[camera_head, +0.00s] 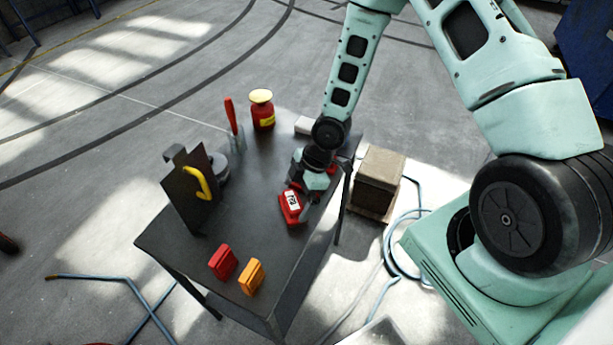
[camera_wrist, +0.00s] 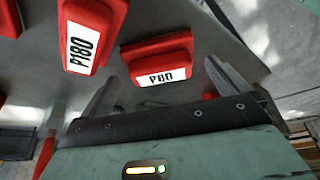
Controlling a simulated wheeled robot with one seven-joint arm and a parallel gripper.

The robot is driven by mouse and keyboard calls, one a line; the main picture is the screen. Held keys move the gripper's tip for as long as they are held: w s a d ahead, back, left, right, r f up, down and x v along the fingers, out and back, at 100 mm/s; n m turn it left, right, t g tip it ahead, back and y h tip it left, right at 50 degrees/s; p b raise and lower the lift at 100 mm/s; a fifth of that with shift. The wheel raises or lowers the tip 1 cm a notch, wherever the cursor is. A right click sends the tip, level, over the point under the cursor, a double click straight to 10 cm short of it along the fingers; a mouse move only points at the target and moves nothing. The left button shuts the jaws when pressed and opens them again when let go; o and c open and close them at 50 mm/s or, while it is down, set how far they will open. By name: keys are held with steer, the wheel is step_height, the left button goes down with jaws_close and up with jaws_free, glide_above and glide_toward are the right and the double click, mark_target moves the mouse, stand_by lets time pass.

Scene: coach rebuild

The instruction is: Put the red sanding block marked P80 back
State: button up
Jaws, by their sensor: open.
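The red block marked P80 (camera_wrist: 158,72) lies just ahead of and between the fingers of my gripper (camera_wrist: 165,88) in the wrist view. Its white label faces the camera. A second red block, marked P180 (camera_wrist: 88,38), stands to its left. In the head view my gripper (camera_head: 303,198) is low over the right side of the dark table (camera_head: 252,180). A red block with a white label (camera_head: 290,206) is right by its fingers there; I cannot read that label surely. My gripper is open, with nothing held.
A red block (camera_head: 222,262) and an orange block (camera_head: 251,277) stand at the table's near edge. A brown box (camera_head: 378,178) is right of the table.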

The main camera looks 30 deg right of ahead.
steer(key=w+v, duration=0.1)
steer(key=v, duration=0.8)
steer(key=s+a+r+m+h, duration=0.2)
steer(key=s+a+r+m, duration=0.2)
steer(key=s+r, duration=0.6)
steer(key=s+a+r+m+h, duration=0.2)
steer(key=s+a+r+m, duration=0.2)
steer(key=s+a+r, duration=0.3)
steer(key=s+r, duration=0.3)
steer(key=shift+r+g, duration=0.3)
steer(key=shift+g, duration=0.1)
steer(key=shift+s+a+f, duration=0.1)
steer(key=shift+s, duration=0.05)
steer(key=shift+f+b, duration=0.7)
steer(key=shift+f, duration=0.1)
